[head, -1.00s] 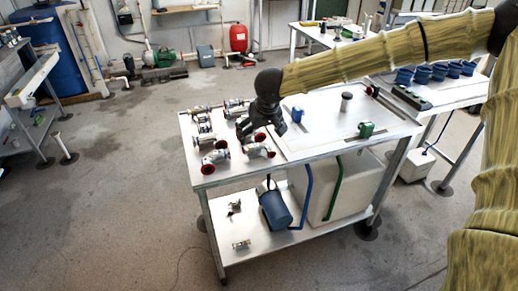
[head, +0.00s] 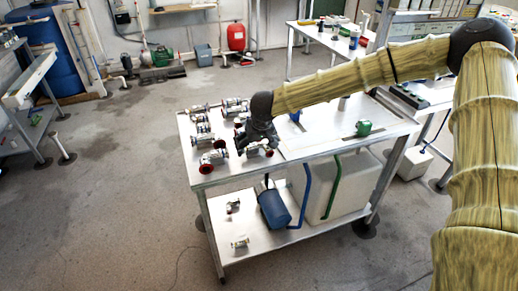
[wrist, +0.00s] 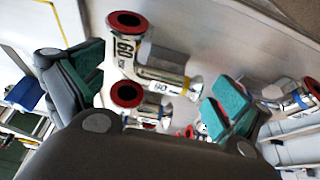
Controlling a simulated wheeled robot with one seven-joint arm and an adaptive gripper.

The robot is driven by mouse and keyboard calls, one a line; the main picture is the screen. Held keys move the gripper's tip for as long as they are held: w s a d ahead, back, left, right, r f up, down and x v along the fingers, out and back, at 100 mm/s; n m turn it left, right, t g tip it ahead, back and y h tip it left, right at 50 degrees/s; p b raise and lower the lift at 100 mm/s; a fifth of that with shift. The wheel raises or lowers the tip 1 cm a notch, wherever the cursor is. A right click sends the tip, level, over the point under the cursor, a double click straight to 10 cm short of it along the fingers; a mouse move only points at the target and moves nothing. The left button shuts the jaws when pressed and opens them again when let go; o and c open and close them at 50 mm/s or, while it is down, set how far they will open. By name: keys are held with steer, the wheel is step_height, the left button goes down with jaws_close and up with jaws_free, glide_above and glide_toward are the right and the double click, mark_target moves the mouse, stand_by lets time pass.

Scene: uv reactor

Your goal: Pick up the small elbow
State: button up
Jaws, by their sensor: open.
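In the wrist view, two silver elbows with red flange faces lie on the table between my fingers. The smaller elbow (wrist: 148,108) is nearer my palm and partly hidden behind it. The larger elbow (wrist: 140,62) lies beyond it and carries a "90" marking. My gripper (wrist: 154,84) is open, with green pads on both fingers and nothing held. In the head view, my gripper (head: 255,142) is low over the front left part of the table, over an elbow (head: 266,152) that it partly hides. I cannot tell whether it touches.
Another red-flanged elbow (head: 212,160) lies left of my gripper, near the table's front edge. Several fittings (head: 203,128) stand behind it. A green part (head: 363,128) and a blue part (head: 295,116) sit to the right. The table's (head: 318,140) right half is mostly clear.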

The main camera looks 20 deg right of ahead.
steer(key=shift+w+f, duration=0.25)
steer(key=shift+f, duration=0.4)
steer(key=c, duration=1)
steer(key=shift+r, duration=0.1)
